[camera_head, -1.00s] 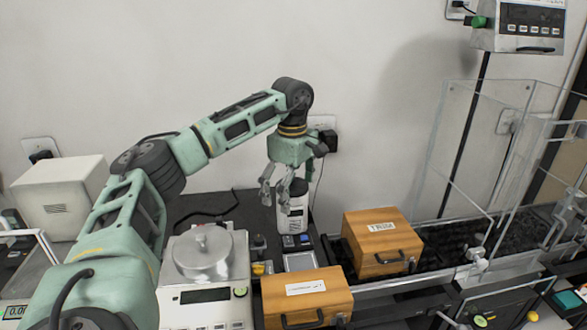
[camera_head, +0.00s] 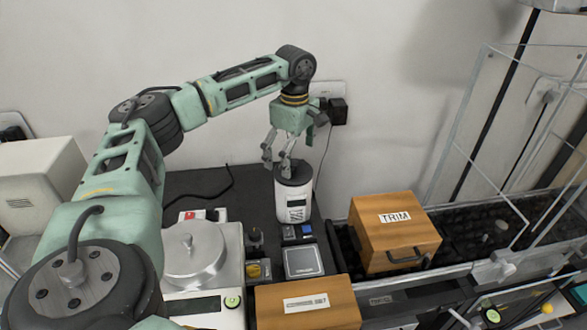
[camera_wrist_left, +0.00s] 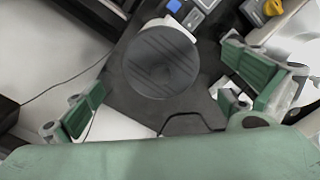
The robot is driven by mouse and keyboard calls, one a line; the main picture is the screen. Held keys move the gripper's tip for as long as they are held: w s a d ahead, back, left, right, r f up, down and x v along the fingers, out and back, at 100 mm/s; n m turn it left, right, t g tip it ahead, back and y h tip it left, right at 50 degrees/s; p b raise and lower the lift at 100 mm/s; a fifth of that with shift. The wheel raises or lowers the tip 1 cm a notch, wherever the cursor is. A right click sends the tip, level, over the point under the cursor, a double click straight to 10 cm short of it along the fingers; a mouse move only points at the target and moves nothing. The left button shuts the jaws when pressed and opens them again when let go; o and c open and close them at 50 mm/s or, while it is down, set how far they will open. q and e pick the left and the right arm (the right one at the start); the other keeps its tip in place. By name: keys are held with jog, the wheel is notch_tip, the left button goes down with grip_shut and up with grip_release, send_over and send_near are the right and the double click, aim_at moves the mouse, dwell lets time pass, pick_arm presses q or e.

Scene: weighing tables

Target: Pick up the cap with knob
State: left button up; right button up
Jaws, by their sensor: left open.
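A silver round cap with a small knob on top (camera_head: 192,255) sits on the balance (camera_head: 232,262) at the left of the dark bench. My left gripper (camera_head: 277,170) is open and empty, behind and to the right of the cap. It hangs over a white canister (camera_head: 291,205) with a dark lid. In the left wrist view the canister's grooved dark lid (camera_wrist_left: 161,62) lies between my spread fingers (camera_wrist_left: 165,95), apart from them. The cap is not clearly seen there. My right gripper is not in view.
Wooden boxes stand to the right, one marked TRIM (camera_head: 395,235) and one in front (camera_head: 306,303). A small grey-topped device (camera_head: 303,261) lies between the balance and the boxes. A clear-walled enclosure (camera_head: 480,150) is at far right.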

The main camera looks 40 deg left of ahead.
aim_at(294, 162)
pick_arm(q)
notch_tip(294, 162, down, 3)
jog(key=shift+a+r, duration=0.15)
jog(key=shift+r, duration=0.05)
jog(key=shift+f+p, duration=0.3)
jog(key=shift+f, duration=0.05)
jog(key=shift+c, duration=0.3)
jog(key=c, duration=1.1)
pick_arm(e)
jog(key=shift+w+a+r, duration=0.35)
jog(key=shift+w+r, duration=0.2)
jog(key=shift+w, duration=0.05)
